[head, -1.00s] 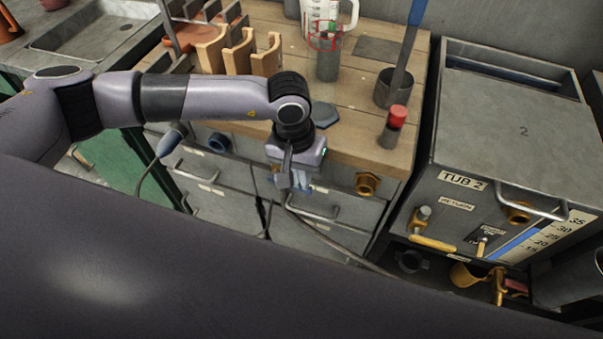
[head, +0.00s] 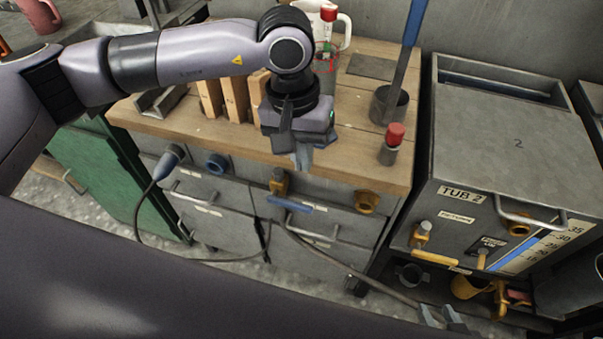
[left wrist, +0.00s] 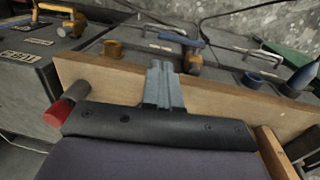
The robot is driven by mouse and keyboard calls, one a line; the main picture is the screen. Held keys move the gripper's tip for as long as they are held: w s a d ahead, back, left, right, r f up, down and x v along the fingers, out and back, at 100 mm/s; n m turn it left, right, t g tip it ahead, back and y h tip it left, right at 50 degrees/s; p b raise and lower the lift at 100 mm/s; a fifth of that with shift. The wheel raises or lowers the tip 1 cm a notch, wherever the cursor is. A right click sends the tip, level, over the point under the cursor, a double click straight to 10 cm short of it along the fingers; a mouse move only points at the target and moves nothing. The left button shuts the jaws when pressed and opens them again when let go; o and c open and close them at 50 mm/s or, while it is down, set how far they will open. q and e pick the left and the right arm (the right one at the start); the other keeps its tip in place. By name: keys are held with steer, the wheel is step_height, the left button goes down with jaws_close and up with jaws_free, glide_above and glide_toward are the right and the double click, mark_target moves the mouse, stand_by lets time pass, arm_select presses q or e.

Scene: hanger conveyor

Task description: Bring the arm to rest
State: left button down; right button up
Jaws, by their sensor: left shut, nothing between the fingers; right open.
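My left arm (head: 190,58) reaches in from the left, over the wooden bench top. My left gripper (head: 303,158) is at the bench's front edge, pointing down, with its fingers shut and empty. In the left wrist view its fingers (left wrist: 163,85) are together in front of the wooden edge. A brass valve (head: 279,182) with a blue lever (head: 288,204) is on the cabinet front below, apart from the fingers. Two grey fingertips of my right gripper (head: 443,317) show at the bottom right edge, spread apart and empty. The rest of it is hidden.
The bench top (head: 345,165) holds wooden blocks (head: 235,98), a red-capped cylinder (head: 391,143), a metal cup (head: 389,105) and a jug (head: 343,32). Tub 2 (head: 515,135) stands right of the bench.

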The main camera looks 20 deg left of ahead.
arm_select(q)
steer(key=shift+r, duration=0.9)
